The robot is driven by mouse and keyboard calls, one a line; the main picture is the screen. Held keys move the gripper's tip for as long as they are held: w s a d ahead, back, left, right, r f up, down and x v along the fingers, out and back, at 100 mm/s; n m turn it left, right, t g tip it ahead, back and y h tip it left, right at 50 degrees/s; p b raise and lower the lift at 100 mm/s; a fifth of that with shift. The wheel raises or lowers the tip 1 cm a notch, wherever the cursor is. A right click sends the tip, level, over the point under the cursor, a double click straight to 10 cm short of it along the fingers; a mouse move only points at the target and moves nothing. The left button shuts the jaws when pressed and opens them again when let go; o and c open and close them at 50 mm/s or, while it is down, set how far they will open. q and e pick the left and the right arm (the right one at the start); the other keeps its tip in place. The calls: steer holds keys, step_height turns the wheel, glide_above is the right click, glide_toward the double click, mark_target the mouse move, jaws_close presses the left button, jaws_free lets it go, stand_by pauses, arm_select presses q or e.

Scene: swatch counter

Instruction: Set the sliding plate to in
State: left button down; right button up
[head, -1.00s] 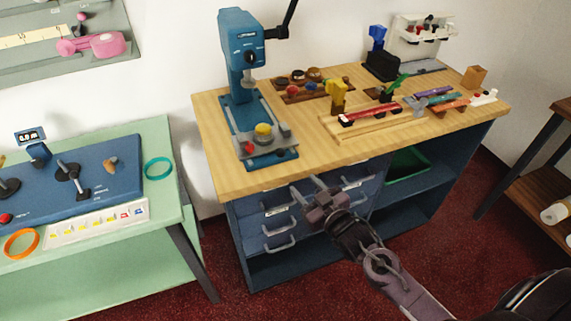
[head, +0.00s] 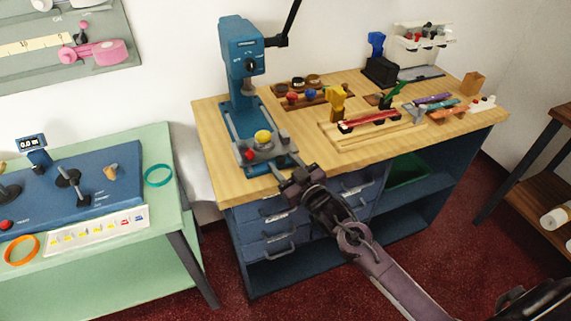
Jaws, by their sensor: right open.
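The sliding plate (head: 277,149) is a grey plate with a yellow knob (head: 263,136) and a red knob (head: 250,155). It sits on the front part of the blue base of the press (head: 243,65), forward of the press head. My right gripper (head: 293,174) is open at the wooden counter's front edge, at the near right corner of the base. Its fingers overlap the front of the base in the picture; I cannot tell whether they touch the base or plate. My left gripper is not in view.
The wooden counter (head: 215,147) also bears a rack of round knobs (head: 313,91), a wooden tray with a red bar (head: 370,121), and a dark blue stand (head: 379,66). Handled drawers (head: 265,248) are below. A green table (head: 150,138) stands at left.

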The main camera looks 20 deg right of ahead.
mark_target(279, 154)
jaws_close()
steer(key=shift+w, duration=0.1)
steer(key=x, duration=0.1)
steer(key=b+x, duration=0.1)
steer(key=x, duration=0.2)
steer(key=shift+w+d, duration=0.2)
steer(key=shift+d, duration=0.15)
steer(key=shift+s, duration=0.1)
jaws_free()
